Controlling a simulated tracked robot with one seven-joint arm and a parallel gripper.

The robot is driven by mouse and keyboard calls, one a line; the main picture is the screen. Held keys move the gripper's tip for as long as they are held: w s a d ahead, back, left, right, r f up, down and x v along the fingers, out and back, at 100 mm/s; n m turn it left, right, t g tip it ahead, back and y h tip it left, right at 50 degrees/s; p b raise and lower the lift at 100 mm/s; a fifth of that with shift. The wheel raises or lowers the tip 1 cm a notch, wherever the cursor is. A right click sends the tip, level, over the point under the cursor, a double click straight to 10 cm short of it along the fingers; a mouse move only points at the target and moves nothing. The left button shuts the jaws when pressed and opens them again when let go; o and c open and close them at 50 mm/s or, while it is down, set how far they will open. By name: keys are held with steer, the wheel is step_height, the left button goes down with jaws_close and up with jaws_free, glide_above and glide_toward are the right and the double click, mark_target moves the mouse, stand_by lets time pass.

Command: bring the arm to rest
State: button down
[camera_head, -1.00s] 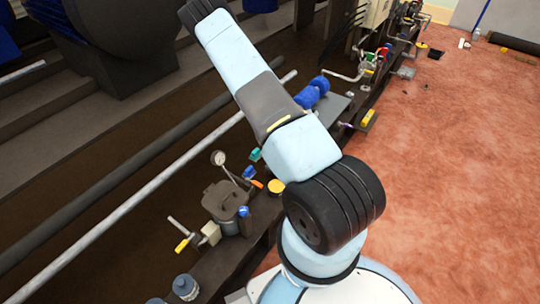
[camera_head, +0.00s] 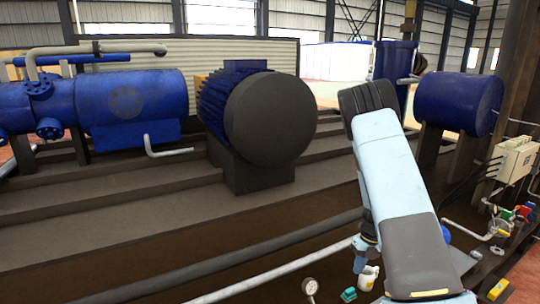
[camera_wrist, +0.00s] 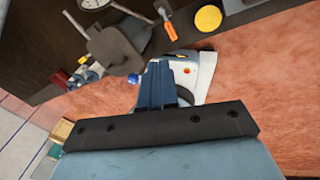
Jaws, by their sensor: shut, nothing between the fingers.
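My arm rises from the lower right of the head view, with its elbow up and its forearm folded down behind the upper arm. My gripper (camera_head: 360,265) shows small and partly hidden at the left side of the arm. In the wrist view my gripper (camera_wrist: 156,85) is shut, with nothing between its fingers. It hangs in front of a white part of my own base and the reddish floor and touches nothing that I can see.
A pressure gauge (camera_head: 310,287) and a teal valve handle (camera_head: 348,295) lie low, near the arm. A dark-faced motor (camera_head: 270,120) and a blue tank (camera_head: 135,100) stand behind. In the wrist view a dark grey pot (camera_wrist: 118,48) and a yellow disc (camera_wrist: 208,18) sit on the skid.

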steer(key=s+a+r+n+t, duration=0.1)
steer(key=s+a+r+n, duration=0.3)
steer(key=r, duration=0.6)
steer(key=s+a+r+n+t, duration=0.1)
steer(key=r+n, duration=0.6)
steer(key=r, duration=0.2)
steer(key=s+a+r+n+t, duration=0.1)
steer(key=s+a+r+n, duration=0.3)
steer(key=r, duration=0.6)
steer(key=s+r+n+t+h, duration=0.1)
steer(key=s+r+n+t, duration=0.1)
steer(key=s+r+n, duration=0.5)
steer(key=s+r+n+t+h, duration=0.1)
steer(key=s+r+n+t, duration=0.1)
steer(key=s+r+n, duration=0.6)
steer(key=s+n, duration=0.4)
steer(key=s, duration=0.1)
steer(key=shift+s+d+h, duration=0.2)
steer(key=shift+d+h, duration=0.1)
